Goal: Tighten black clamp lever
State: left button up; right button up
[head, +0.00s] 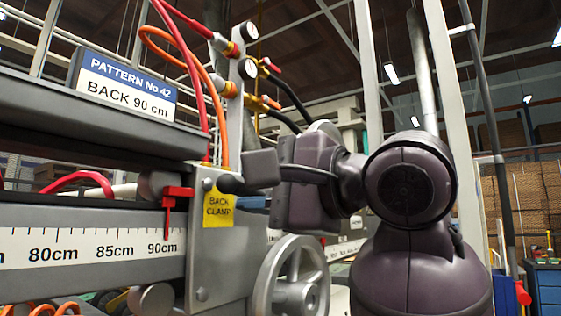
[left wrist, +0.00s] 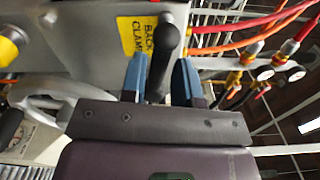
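The black clamp lever (head: 230,184) is on the grey clamp block (head: 204,262), just above the yellow "BACK CLAMP" label (head: 219,209). My left gripper (head: 254,202) reaches in from the right, with a blue finger close to the lever. In the left wrist view, the lever (left wrist: 163,50) stands between the two blue fingers of my left gripper (left wrist: 159,78). The fingers are apart, one on each side of it. A narrow gap shows on the right finger's side; contact on the left side is unclear. My right gripper is not in view.
A spoked handwheel (head: 293,282) sits just below my left gripper. Red and orange hoses (head: 187,75) with brass valves (head: 228,89) rise above the block. A ruler bar (head: 85,248) with a red pointer (head: 176,193) near 90 cm extends left, under a "BACK 90 cm" sign (head: 125,100).

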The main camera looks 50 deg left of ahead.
pick_arm(q)
jog(key=w+a+r+m+p, duration=0.2)
jog(key=w+r+m+p, duration=0.3)
jog(key=m+p, duration=0.8)
jog(key=w+d+m+b, duration=0.2)
jog(key=d+m+b, duration=0.1)
jog(key=d, duration=0.5)
jog(key=shift+w+f+m+b, duration=0.3)
jog(key=shift+f+b, duration=0.05)
jog(key=shift+b, duration=0.2)
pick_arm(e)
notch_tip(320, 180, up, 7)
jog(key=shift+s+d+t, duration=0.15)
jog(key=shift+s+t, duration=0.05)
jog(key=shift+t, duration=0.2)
